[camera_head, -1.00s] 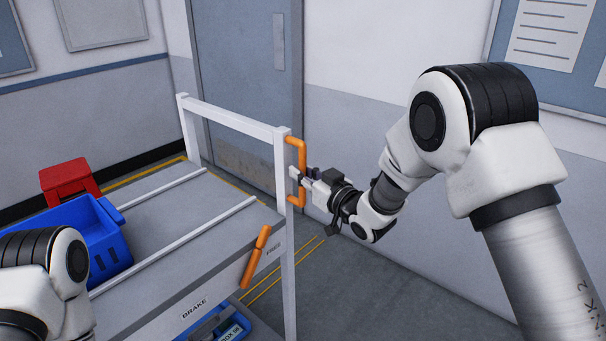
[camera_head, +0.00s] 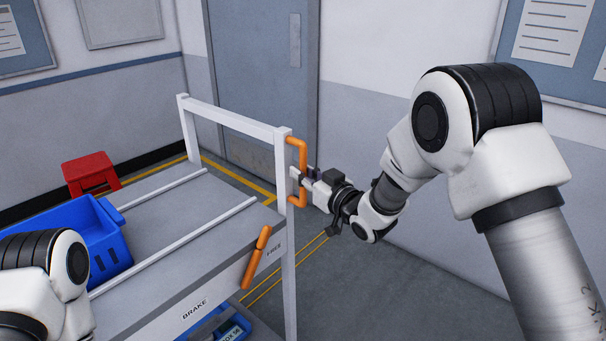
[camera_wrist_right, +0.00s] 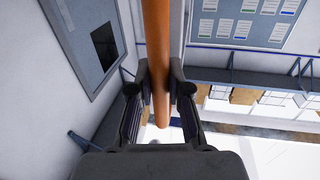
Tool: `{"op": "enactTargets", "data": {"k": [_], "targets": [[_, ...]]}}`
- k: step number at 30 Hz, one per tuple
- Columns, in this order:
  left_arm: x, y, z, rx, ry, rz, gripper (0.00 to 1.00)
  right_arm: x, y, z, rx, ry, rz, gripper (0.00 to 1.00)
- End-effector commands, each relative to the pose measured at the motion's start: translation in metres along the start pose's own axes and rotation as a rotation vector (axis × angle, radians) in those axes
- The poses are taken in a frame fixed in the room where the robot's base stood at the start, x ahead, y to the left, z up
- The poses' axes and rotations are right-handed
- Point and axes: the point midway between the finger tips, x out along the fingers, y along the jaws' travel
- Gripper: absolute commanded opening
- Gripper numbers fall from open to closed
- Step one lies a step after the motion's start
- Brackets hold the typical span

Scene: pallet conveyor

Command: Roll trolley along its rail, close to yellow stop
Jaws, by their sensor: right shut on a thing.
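The trolley (camera_head: 212,115) has a white upright frame, a grey deck and an orange handle (camera_head: 298,142) on its right post. My right gripper (camera_head: 304,180) is shut on the upright bar of this handle. In the right wrist view the orange handle (camera_wrist_right: 156,40) runs between the two dark fingers of the gripper (camera_wrist_right: 158,90). An orange lever (camera_head: 256,257) sits tilted on the trolley's front panel, between the words BRAKE and FREE. My left arm shows at the lower left, but its gripper is out of view. I see no yellow stop.
A blue bin (camera_head: 105,245) stands on the deck beside white strips. A red stool-like box (camera_head: 90,172) is behind it. Yellow lines (camera_head: 285,272) mark the grey floor. A grey door (camera_head: 255,70) and walls stand behind. Floor right of the trolley is clear.

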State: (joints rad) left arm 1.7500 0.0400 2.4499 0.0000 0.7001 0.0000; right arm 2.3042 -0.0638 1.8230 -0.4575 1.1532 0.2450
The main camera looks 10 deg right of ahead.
Motion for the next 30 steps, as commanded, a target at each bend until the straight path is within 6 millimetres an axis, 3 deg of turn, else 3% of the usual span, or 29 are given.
{"op": "enactTargets", "data": {"k": [4,5,6,7,15,19,30], "targets": [[0.0,0.0,0.0,0.0,0.0,0.0,0.55,0.0,-0.003,0.001,-0.002,-0.002,-0.007,0.0],[0.0,0.0,0.0,0.0,0.0,0.0,0.55,0.0,-0.003,0.001,-0.002,-0.002,-0.007,0.28],[0.0,0.0,0.0,0.0,0.0,0.0,0.55,0.0,-0.003,0.001,-0.002,-0.002,-0.007,0.42],[0.0,0.0,0.0,0.0,0.0,0.0,0.55,0.0,-0.002,0.001,-0.002,-0.002,-0.006,0.43],[0.0,0.0,0.0,0.0,0.0,0.0,0.55,-0.001,-0.001,0.001,-0.001,-0.002,-0.004,0.43],[0.0,0.0,0.0,0.0,0.0,0.0,0.55,-0.01,-0.001,0.001,0.0,-0.003,-0.003,0.43],[0.0,0.0,0.0,0.0,0.0,0.0,0.55,-0.098,-0.002,0.001,0.002,-0.003,-0.003,0.43]]}}
